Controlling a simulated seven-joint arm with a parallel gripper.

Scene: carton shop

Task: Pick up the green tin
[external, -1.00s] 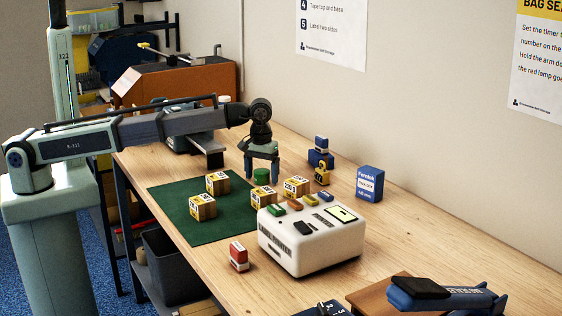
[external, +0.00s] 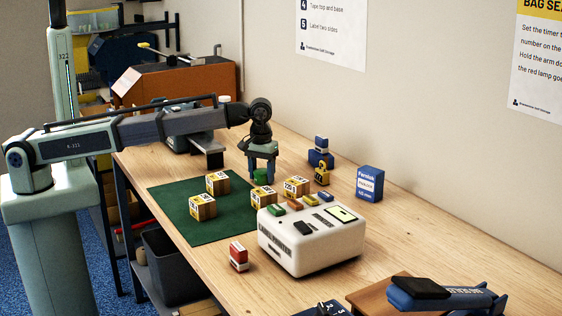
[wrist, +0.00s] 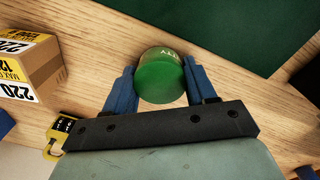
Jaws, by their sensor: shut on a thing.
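The green tin (external: 260,176) is a short round can standing near the far right edge of the green mat (external: 180,205). In the wrist view the green tin (wrist: 160,76) sits between the two blue fingers of my gripper (wrist: 161,88), its round green top facing the camera. My gripper (external: 262,174) is over the tin, shut on it from both sides. The tin looks to be at table height; I cannot tell if it is clear of the wood.
Several yellow-labelled boxes stand close by, one at the left in the wrist view (wrist: 30,66). A white machine (external: 312,243) with coloured buttons is in front. A yellow padlock (external: 322,174) and a blue box (external: 369,184) are to the right.

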